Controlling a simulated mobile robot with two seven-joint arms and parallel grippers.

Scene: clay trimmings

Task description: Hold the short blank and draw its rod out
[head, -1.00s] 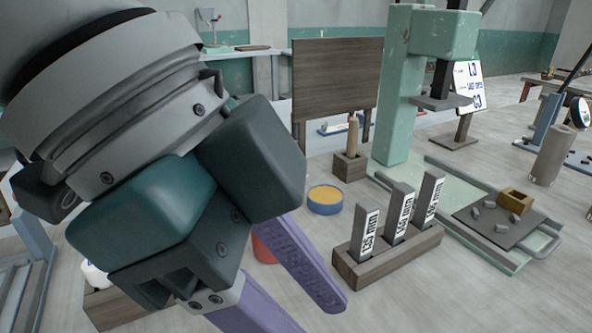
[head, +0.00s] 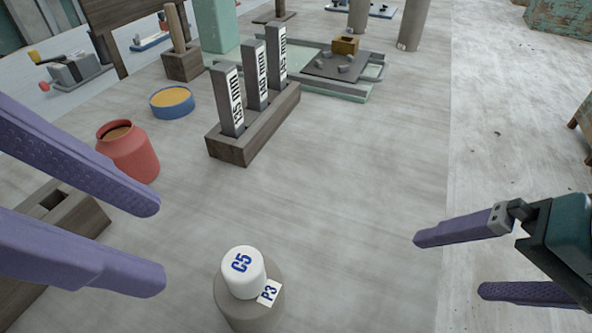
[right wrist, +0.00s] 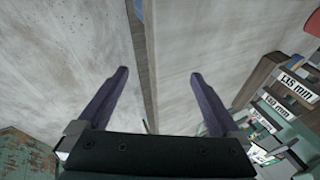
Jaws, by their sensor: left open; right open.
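A grey clay cylinder (head: 235,312) stands at the bottom middle of the head view. A white capped piece marked C5 (head: 241,274) sits on top of it, and a tag marked P3 (head: 269,293) is at its rim. Two more grey-brown cylinders (head: 412,24) (head: 358,16) stand at the far top; I cannot tell which blank is the short one. My left gripper (head: 160,242) is open and empty, left of the C5 piece. My right gripper (head: 446,265) is open and empty, well to its right; it also shows in the right wrist view (right wrist: 160,74).
A wooden block (head: 236,146) holds three upright mm-marked gauges (head: 255,80). A red jar (head: 128,150) and a blue tub (head: 172,103) stand left of it. Behind is a green tray with a dark board (head: 335,66). The table between the gauge block and my right gripper is clear.

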